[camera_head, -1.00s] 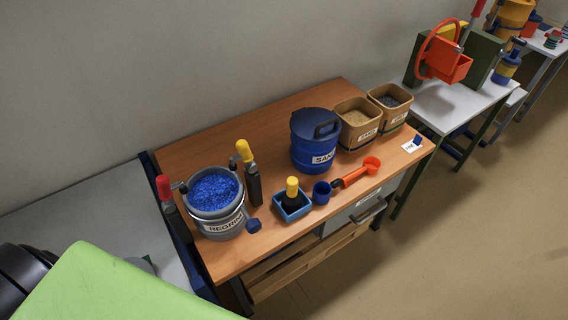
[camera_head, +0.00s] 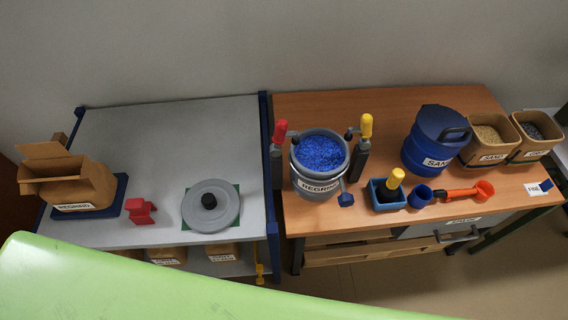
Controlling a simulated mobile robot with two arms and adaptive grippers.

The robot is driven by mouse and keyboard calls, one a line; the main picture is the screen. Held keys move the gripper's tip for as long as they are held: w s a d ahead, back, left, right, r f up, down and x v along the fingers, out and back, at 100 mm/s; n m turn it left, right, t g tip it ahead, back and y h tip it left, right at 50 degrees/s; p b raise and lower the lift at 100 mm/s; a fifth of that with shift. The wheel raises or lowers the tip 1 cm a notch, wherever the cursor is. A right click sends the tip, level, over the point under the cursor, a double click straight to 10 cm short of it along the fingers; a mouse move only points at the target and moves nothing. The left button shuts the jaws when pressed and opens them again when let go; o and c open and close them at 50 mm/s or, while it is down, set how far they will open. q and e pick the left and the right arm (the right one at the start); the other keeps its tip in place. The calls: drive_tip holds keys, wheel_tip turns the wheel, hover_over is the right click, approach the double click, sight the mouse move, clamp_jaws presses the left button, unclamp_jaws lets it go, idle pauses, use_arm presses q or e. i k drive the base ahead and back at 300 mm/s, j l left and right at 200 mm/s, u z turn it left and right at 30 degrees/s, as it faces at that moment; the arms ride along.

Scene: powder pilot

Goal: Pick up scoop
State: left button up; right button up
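An orange scoop (camera_head: 467,191) lies on the wooden table (camera_head: 296,217) near its front edge. Its round bowl is at the right and its dark-tipped handle points left. A small blue cup (camera_head: 419,196) stands just left of the handle. Neither of my grippers shows in the head view, so I cannot see whether they are open or shut.
A grey bucket of blue granules (camera_head: 319,165), a blue sand canister (camera_head: 432,139) and two cardboard boxes stand on the wooden table. A blue tray (camera_head: 386,195) holds a yellow-handled tool. The grey table (camera_head: 130,120) holds a lid (camera_head: 210,205), a red block (camera_head: 139,211) and an open carton (camera_head: 78,186).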

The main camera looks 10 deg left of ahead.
sight(483, 189)
drive_tip(key=z, duration=1.3)
